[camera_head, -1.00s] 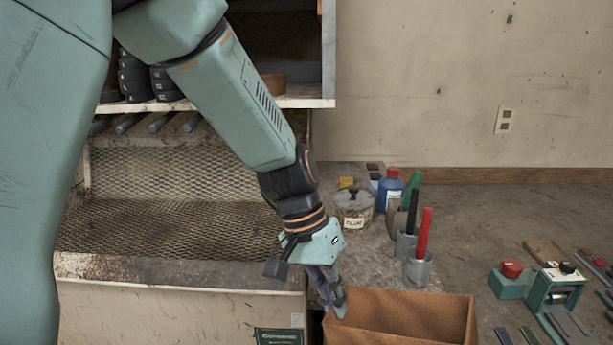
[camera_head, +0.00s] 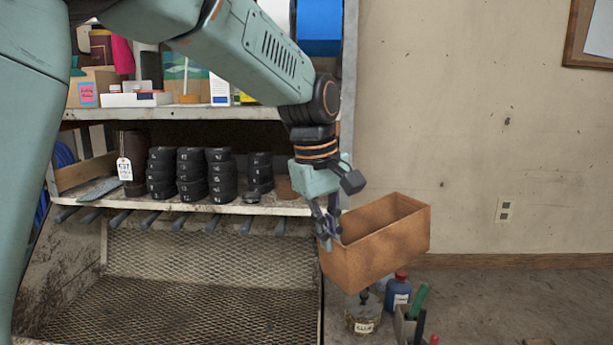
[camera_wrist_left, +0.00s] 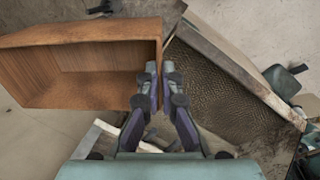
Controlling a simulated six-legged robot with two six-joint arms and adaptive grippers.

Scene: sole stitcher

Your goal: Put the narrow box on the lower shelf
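The narrow box (camera_head: 376,248) is an open-topped brown box, held up in the air to the right of the shelf unit, slightly tilted. My left gripper (camera_head: 331,232) is shut on its left end wall. In the left wrist view the fingers (camera_wrist_left: 159,88) pinch the wall of the box (camera_wrist_left: 85,62) near its corner. The lower shelf (camera_head: 250,207) carries several stacks of black rolls, and its right end is just left of the gripper. My right gripper is in neither view.
Black roll stacks (camera_head: 191,176), a dark labelled jar (camera_head: 131,162) and a small brown pot (camera_head: 286,188) fill much of the lower shelf. The upper shelf (camera_head: 180,113) holds boxes. Below are a mesh tray (camera_head: 190,262), a blue bottle (camera_head: 398,292) and a jar (camera_head: 362,315).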

